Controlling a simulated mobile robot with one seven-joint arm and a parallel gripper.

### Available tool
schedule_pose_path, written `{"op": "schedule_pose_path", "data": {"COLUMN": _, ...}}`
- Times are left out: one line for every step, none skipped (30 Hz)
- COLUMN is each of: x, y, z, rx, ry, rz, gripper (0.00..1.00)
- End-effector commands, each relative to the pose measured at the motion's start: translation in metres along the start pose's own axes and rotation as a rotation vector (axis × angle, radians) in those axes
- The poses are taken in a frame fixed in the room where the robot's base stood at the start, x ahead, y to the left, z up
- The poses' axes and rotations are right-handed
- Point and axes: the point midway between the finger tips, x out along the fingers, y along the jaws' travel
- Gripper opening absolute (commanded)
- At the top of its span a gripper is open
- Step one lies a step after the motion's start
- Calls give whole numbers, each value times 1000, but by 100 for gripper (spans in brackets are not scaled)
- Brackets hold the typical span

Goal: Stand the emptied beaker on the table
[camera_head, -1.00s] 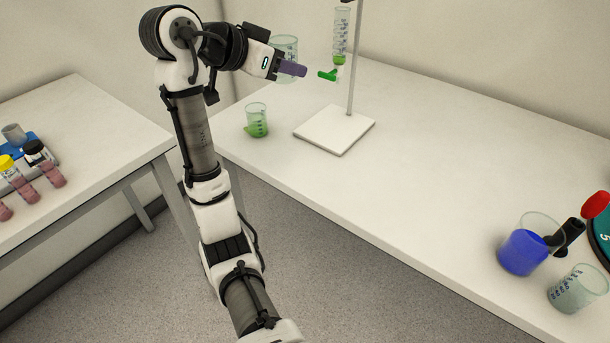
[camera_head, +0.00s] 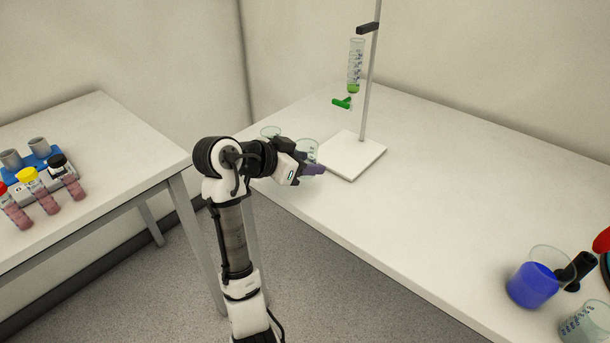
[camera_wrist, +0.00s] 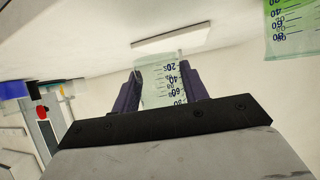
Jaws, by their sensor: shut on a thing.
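My gripper (camera_head: 312,169) is shut on a clear, empty-looking beaker (camera_head: 307,148), low over the back left part of the table (camera_head: 430,190), left of the stand's white base. In the wrist view the purple fingers are on both sides of the beaker (camera_wrist: 162,86), whose blue graduations show. I cannot tell whether its bottom touches the table. My arm hides part of it in the head view.
Another beaker (camera_head: 270,131), partly hidden behind my arm, stands close by; green liquid shows in a beaker (camera_wrist: 290,30) in the wrist view. The stand's base (camera_head: 352,157) is just right, a burette (camera_head: 355,68) above. A blue-filled beaker (camera_head: 532,282) stands front right.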

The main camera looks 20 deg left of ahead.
Motion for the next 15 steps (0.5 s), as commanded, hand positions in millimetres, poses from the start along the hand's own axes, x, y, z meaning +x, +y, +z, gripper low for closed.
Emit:
{"op": "schedule_pose_path", "data": {"x": 1, "y": 0, "z": 2, "rx": -1, "ry": 1, "rz": -1, "gripper": 16}}
{"op": "schedule_pose_path", "data": {"x": 2, "y": 0, "z": 3, "rx": -1, "ry": 1, "rz": -1, "gripper": 16}}
{"op": "schedule_pose_path", "data": {"x": 3, "y": 0, "z": 5, "rx": -1, "ry": 1, "rz": -1, "gripper": 16}}
{"op": "schedule_pose_path", "data": {"x": 4, "y": 0, "z": 7, "rx": -1, "ry": 1, "rz": 0, "gripper": 16}}
{"op": "schedule_pose_path", "data": {"x": 5, "y": 0, "z": 10, "rx": -2, "ry": 1, "rz": 0, "gripper": 16}}
{"op": "schedule_pose_path", "data": {"x": 7, "y": 0, "z": 14, "rx": -2, "ry": 1, "rz": 0, "gripper": 16}}
{"op": "schedule_pose_path", "data": {"x": 9, "y": 0, "z": 18, "rx": -4, "ry": 0, "rz": 0, "gripper": 16}}
{"op": "schedule_pose_path", "data": {"x": 11, "y": 0, "z": 22, "rx": -5, "ry": 0, "rz": 1, "gripper": 16}}
{"op": "schedule_pose_path", "data": {"x": 14, "y": 0, "z": 27, "rx": -4, "ry": 0, "rz": 1, "gripper": 16}}
{"op": "schedule_pose_path", "data": {"x": 16, "y": 0, "z": 31, "rx": -5, "ry": 0, "rz": 1, "gripper": 16}}
{"op": "schedule_pose_path", "data": {"x": 18, "y": 0, "z": 34, "rx": -4, "ry": 0, "rz": 0, "gripper": 16}}
{"op": "schedule_pose_path", "data": {"x": 20, "y": 0, "z": 36, "rx": -1, "ry": 0, "rz": 0, "gripper": 16}}
{"op": "schedule_pose_path", "data": {"x": 20, "y": 0, "z": 37, "rx": 0, "ry": 0, "rz": 0, "gripper": 16}}
{"op": "schedule_pose_path", "data": {"x": 20, "y": 0, "z": 37, "rx": 0, "ry": 0, "rz": -1, "gripper": 16}}
{"op": "schedule_pose_path", "data": {"x": 20, "y": 0, "z": 37, "rx": 1, "ry": 1, "rz": -1, "gripper": 16}}
